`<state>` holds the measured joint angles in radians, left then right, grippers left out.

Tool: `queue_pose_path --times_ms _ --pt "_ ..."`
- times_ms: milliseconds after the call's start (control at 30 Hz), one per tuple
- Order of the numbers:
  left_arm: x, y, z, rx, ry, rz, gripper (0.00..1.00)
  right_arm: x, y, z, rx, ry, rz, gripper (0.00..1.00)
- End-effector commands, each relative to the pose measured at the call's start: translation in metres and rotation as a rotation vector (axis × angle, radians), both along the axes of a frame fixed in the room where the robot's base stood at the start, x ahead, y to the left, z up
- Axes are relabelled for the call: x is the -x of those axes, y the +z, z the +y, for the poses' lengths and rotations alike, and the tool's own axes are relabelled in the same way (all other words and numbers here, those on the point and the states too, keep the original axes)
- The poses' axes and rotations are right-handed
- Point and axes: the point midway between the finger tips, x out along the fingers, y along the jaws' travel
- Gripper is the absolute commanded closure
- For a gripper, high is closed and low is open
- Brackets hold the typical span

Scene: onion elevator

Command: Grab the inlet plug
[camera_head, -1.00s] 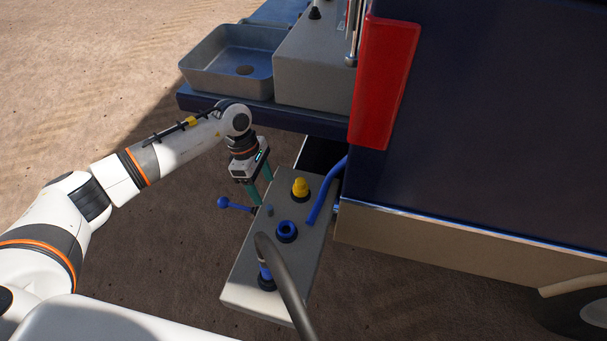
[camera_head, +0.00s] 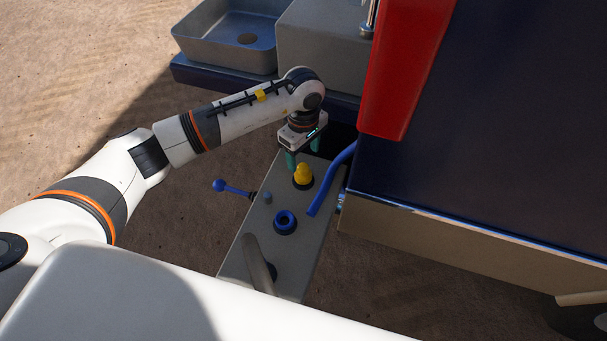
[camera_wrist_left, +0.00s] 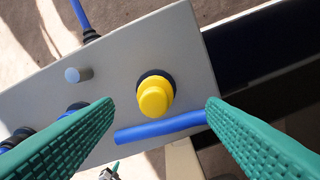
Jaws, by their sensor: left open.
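A yellow plug (camera_head: 303,174) stands upright in a dark ring on the far part of a grey panel box (camera_head: 262,232). I take it to be the inlet plug. My left gripper (camera_head: 303,154) is open and empty, pointing down just behind and above the plug. In the left wrist view the plug (camera_wrist_left: 155,97) shows between the two green fingers, left of the middle of the gap. Neither finger visibly touches it.
A blue socket (camera_head: 285,222), a grey hose (camera_head: 259,262) and a blue-knobbed lever (camera_head: 231,188) are on the panel. A blue hose (camera_head: 331,180) lies right of the plug, near the dark machine body (camera_head: 480,130). A grey basin (camera_head: 233,40) is behind.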

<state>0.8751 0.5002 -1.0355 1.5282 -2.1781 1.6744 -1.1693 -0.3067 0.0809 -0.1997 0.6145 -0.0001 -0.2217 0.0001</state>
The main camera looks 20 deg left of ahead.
Motion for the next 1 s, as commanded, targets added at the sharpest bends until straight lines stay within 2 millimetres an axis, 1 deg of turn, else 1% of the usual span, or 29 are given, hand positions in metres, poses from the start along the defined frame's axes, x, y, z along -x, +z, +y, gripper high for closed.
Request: queue_pose_path --times_ms 133,233,300,400,600,900,1000 --pt "0.004 -0.017 -0.002 0.001 0.0 0.003 0.34 -0.011 -0.005 0.001 -0.002 0.0 -0.017 1.0" --pt "0.008 -0.033 -0.003 0.002 0.002 0.003 0.34 -0.012 -0.011 0.001 -0.002 0.0 -0.02 1.0" --pt "0.007 -0.045 -0.002 0.001 0.002 0.003 0.34 -0.012 -0.019 0.001 -0.002 0.0 -0.019 1.0" --pt "0.007 -0.051 -0.002 0.0 0.001 0.0 0.34 -0.012 -0.022 0.001 -0.002 0.0 -0.019 1.0" --pt "0.006 -0.049 -0.002 0.0 0.001 -0.001 0.34 -0.011 -0.02 0.001 -0.002 0.0 -0.018 1.0" --pt "0.006 -0.049 -0.002 0.0 0.001 0.0 0.83 -0.008 -0.02 0.001 -0.002 0.0 -0.014 1.0" --pt "0.006 -0.049 -0.002 0.0 0.001 0.0 0.83 -0.008 -0.02 0.001 -0.002 0.0 -0.013 1.0"
